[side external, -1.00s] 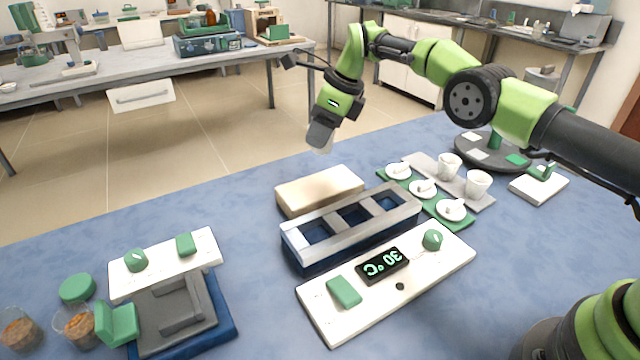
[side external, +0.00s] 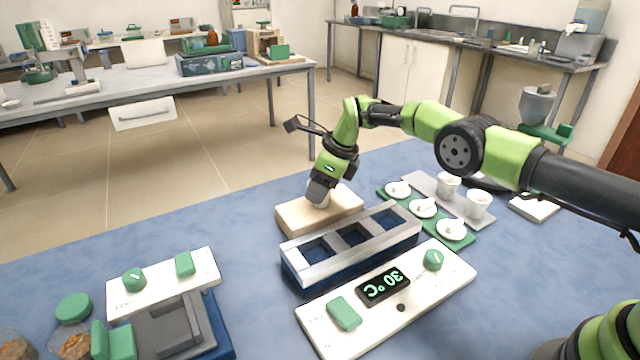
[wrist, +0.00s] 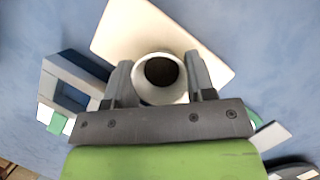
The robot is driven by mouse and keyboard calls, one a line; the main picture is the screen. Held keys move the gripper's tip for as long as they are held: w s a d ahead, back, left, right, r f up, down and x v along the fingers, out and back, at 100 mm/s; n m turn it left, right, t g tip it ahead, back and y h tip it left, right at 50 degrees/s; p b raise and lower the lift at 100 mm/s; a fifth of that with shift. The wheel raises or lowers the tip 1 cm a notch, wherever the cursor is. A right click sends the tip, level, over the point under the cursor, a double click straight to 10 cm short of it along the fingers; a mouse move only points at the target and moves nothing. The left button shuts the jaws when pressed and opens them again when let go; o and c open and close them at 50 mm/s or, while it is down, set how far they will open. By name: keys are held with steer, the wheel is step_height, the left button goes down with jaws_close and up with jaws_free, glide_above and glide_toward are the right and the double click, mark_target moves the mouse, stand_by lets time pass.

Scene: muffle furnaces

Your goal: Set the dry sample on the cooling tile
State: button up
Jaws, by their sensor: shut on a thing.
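My gripper (side external: 320,194) is shut on a small white crucible (wrist: 143,92) with dark contents, seen between the two fingers in the wrist view. In the side view the crucible is mostly hidden by the fingers. The pale beige cooling tile (side external: 291,217) lies on the blue bench, directly below my gripper. The tile also shows behind the crucible in the wrist view (wrist: 122,27). The crucible looks upright and is over the tile or very near its top. I cannot tell whether it touches.
A furnace block (side external: 297,259) with three openings stands just in front of the tile, with a white 30 °C panel (side external: 440,279). A green tray (side external: 467,240) with white lids and a grey tray (side external: 417,180) with two white cups lie right. Another unit (side external: 160,284) stands left.

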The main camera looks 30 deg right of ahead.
steer(key=o, duration=1)
steer(key=shift+f, duration=0.15)
steer(key=shift+r, duration=0.2)
